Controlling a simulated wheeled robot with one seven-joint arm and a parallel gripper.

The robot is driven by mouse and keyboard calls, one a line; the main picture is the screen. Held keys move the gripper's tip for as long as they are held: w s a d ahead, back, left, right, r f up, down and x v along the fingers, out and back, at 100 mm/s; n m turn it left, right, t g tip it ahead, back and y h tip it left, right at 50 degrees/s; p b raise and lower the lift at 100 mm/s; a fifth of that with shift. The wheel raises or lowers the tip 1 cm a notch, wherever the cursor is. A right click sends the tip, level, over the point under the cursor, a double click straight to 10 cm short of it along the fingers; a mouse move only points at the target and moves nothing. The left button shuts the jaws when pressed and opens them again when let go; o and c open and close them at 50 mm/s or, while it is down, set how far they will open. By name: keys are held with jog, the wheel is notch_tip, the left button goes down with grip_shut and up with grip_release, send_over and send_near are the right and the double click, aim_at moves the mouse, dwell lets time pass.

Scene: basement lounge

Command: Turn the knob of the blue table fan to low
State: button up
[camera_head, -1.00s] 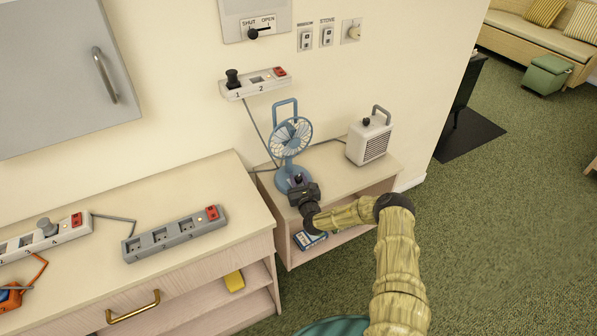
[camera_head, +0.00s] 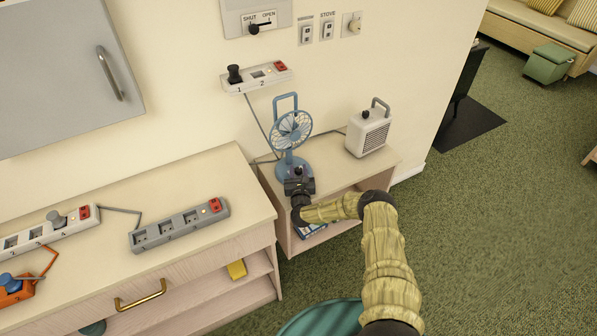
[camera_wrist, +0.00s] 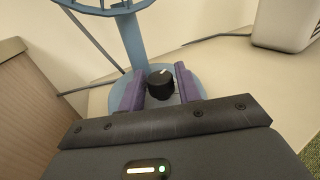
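The blue table fan (camera_head: 291,131) stands upright on the low shelf unit against the wall. My gripper (camera_head: 299,176) is at the front of the fan's base. In the wrist view, the two purple fingers of my gripper (camera_wrist: 160,88) are apart, one on each side of the knob. Gaps show between the knob and the fingers, so it does not look gripped. The fan's head is mostly cut off in the wrist view.
A white heater (camera_head: 369,132) stands right of the fan. A white power strip (camera_head: 257,78) is on the wall above, with a cable running down behind the fan. A wooden cabinet (camera_head: 110,200) with a grey power strip (camera_head: 178,224) stands to the left.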

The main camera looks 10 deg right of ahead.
jog(key=shift+o, duration=1)
jog(key=shift+s, duration=0.1)
jog(key=s+a, duration=0.2)
jog(key=s, duration=1.5)
jog(key=shift+f, duration=0.1)
